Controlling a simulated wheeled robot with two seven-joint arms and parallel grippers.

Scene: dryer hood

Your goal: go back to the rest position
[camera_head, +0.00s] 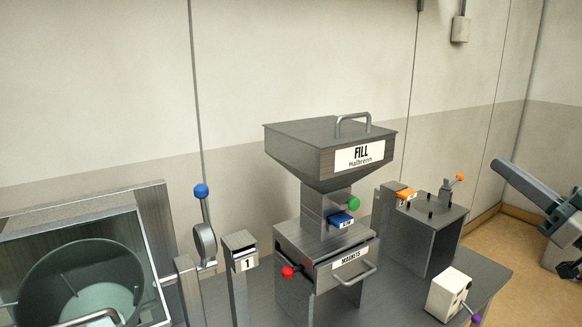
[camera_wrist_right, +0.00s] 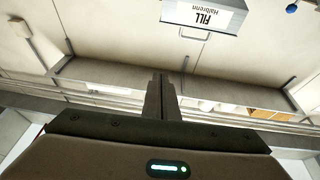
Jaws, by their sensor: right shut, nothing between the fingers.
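My right gripper (camera_head: 499,165) reaches in from the right edge in the head view, its fingers pointing up and left. In the right wrist view my right gripper (camera_wrist_right: 160,78) shows its two fingers together, with nothing between them. It is in free air, right of the grey metal machine and apart from it. My left gripper is not in view. The machine's hopper (camera_head: 300,143) has a lid handle and a label reading FILL; the hopper (camera_wrist_right: 203,14) also shows upside down in the right wrist view.
A drawer labelled MAGNETS (camera_head: 345,277) sits below the hopper. A blue-knobbed lever (camera_head: 201,191) and a drum (camera_head: 78,270) stand at left. A white box (camera_head: 447,293) lies near the bench's right end. Bare floor (camera_head: 515,270) shows at right.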

